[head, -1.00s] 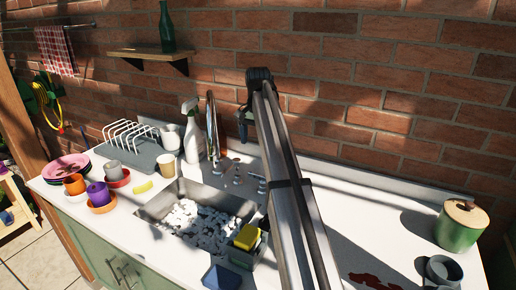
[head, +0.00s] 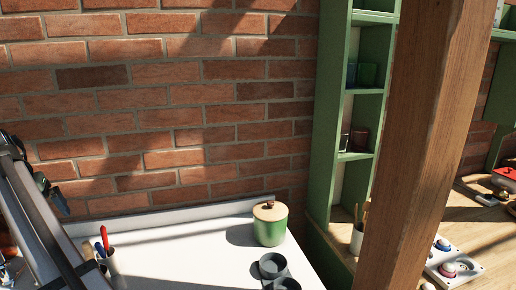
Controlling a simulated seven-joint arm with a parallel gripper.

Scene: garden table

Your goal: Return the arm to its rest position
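My arm (head: 50,235) rises along the left edge of the head view, cut off by the frame. The dark end of my arm, with my gripper (head: 58,203), hangs at the far left in front of the brick wall. It is small and partly hidden behind the arm link, so I cannot tell whether its fingers are open or shut. I see nothing clearly held in it.
A green canister (head: 270,228) with a wooden lid and dark grey cups (head: 279,270) stand on the white counter (head: 180,250). A utensil holder (head: 108,262) is beside my arm. A wooden post (head: 415,150) and green shelf (head: 325,130) stand right. The middle counter is clear.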

